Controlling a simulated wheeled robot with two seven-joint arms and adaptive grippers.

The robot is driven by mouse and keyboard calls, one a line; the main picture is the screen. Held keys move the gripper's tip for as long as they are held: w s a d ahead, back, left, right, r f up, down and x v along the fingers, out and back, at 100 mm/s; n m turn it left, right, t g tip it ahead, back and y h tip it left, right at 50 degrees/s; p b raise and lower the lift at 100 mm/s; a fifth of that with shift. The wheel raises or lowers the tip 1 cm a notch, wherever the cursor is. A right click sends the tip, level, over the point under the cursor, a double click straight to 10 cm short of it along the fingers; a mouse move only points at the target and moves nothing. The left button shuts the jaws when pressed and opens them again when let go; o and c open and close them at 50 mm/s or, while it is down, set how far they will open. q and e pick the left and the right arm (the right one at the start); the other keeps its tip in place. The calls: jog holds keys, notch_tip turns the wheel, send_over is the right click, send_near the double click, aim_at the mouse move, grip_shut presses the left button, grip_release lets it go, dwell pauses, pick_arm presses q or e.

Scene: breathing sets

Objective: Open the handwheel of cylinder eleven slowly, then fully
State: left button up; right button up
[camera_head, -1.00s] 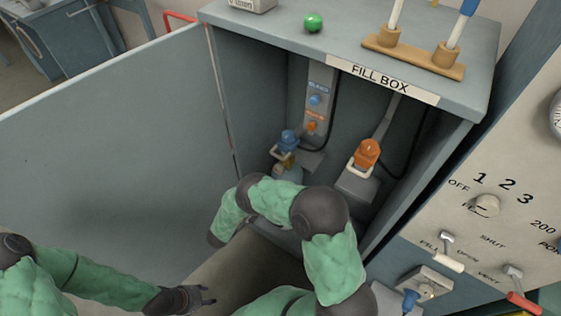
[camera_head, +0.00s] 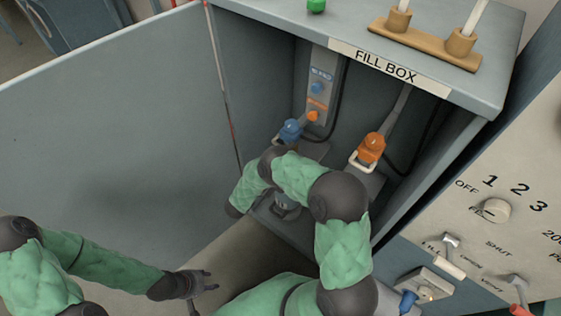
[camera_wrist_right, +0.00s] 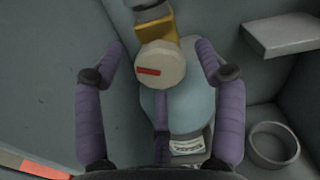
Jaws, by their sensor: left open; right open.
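In the right wrist view, a round cream handwheel (camera_wrist_right: 160,64) with a red mark sits on a brass valve (camera_wrist_right: 155,24). The pale blue-grey cylinder (camera_wrist_right: 188,108) is below it, with a white label (camera_wrist_right: 188,146) too small to read. My right gripper (camera_wrist_right: 160,52) is open, its purple fingers spread on both sides of the handwheel without visibly gripping it. In the head view my right arm hides the handwheel and most of the cylinder. My left gripper (camera_head: 198,284) is open and empty at lower left, away from the fill box.
The fill box (camera_head: 488,92) stands open, its wide door (camera_head: 120,110) to the left. Inside are a blue fitting (camera_head: 290,131) and an orange fitting (camera_head: 371,148) on hoses. A control panel (camera_head: 520,170) is at right. An empty ring holder (camera_wrist_right: 273,145) is beside the cylinder.

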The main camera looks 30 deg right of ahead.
jog(key=shift+x, duration=1)
jog(key=c, duration=1.2)
jog(key=shift+o, duration=0.2)
jog(key=shift+n, duration=0.3)
